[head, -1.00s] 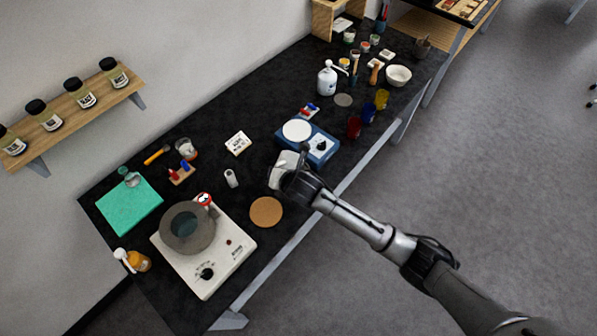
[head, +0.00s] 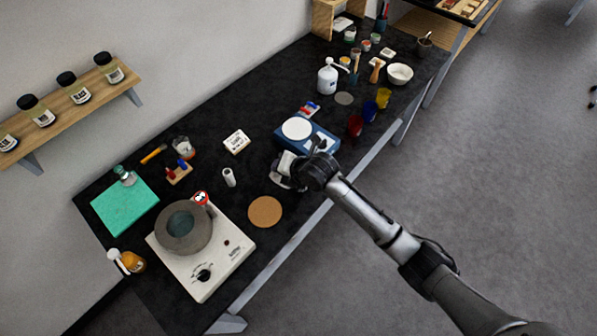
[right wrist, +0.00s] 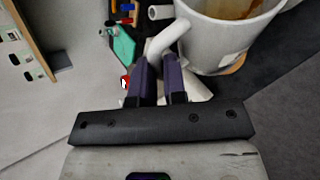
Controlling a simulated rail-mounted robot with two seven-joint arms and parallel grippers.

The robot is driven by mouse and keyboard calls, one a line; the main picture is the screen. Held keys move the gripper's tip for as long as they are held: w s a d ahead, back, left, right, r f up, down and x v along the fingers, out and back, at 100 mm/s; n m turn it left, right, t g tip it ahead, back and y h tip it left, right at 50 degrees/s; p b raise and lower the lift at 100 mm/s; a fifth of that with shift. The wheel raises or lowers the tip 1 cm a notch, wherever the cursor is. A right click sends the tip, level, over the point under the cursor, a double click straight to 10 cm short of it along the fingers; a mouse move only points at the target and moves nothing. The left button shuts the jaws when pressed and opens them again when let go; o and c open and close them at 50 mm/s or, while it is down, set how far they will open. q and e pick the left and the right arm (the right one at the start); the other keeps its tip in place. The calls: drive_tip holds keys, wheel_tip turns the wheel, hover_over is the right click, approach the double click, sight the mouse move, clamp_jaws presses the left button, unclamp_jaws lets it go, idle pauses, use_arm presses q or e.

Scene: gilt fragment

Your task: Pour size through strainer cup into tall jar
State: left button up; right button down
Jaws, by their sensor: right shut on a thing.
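My right gripper (right wrist: 161,65) is shut on the handle of a white mug (right wrist: 228,45). In the right wrist view, brown liquid or residue shows inside the mug. In the head view, the mug (head: 281,170) is partly hidden by my right gripper (head: 293,172), at the bench's front edge near the blue scale. A small glass vessel (head: 125,177) stands on the green mat (head: 122,207). Another glass vessel (head: 184,148) with reddish-brown contents stands near the back. A small white cylinder (head: 229,177) stands upright mid-bench. I cannot tell which is the strainer cup or tall jar. My left gripper is not in view.
A white hotplate (head: 220,262) carries a grey pot (head: 185,207). A round cork mat (head: 265,211) lies bare beside it. The blue scale (head: 325,146), a small sign (head: 236,141) and an amber bottle (head: 132,262) stand around. Several pots crowd the far end.

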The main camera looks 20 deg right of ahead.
drive_tip(key=shift+w+d+m+g+y+b, duration=0.2)
drive_tip(key=shift+d+m+g+y+b, duration=0.1)
drive_tip(key=shift+y+b, duration=0.1)
drive_tip(key=shift+s+a, duration=0.15)
drive_tip(key=shift+a, duration=0.1)
drive_tip(key=shift+a, duration=0.25)
idle(0.3)
drive_tip(key=shift+s+a+r+y, duration=0.15)
drive_tip(key=shift+a+r+y, duration=0.05)
drive_tip(key=shift+y, duration=0.1)
drive_tip(key=shift+s+a+r, duration=0.1)
drive_tip(key=shift+s+a, duration=0.1)
idle(0.7)
drive_tip(key=shift+m, duration=0.3)
drive_tip(key=shift+s+a+f+n+t+h+p, duration=0.15)
drive_tip(key=shift+s+a+n+t+h+p, duration=0.2)
drive_tip(key=shift+a+n+h+p, duration=0.3)
drive_tip(key=shift+s+a+f+n+t+h+p, duration=0.15)
drive_tip(key=shift+s+a+n+t+h+p, duration=0.2)
drive_tip(key=shift+a+h+p, duration=0.35)
drive_tip(key=shift+s+a+f+n+t+h+p, duration=0.15)
drive_tip(key=shift+s+a+n+t+h+p, duration=0.2)
drive_tip(key=shift+a+n+h+p, duration=0.3)
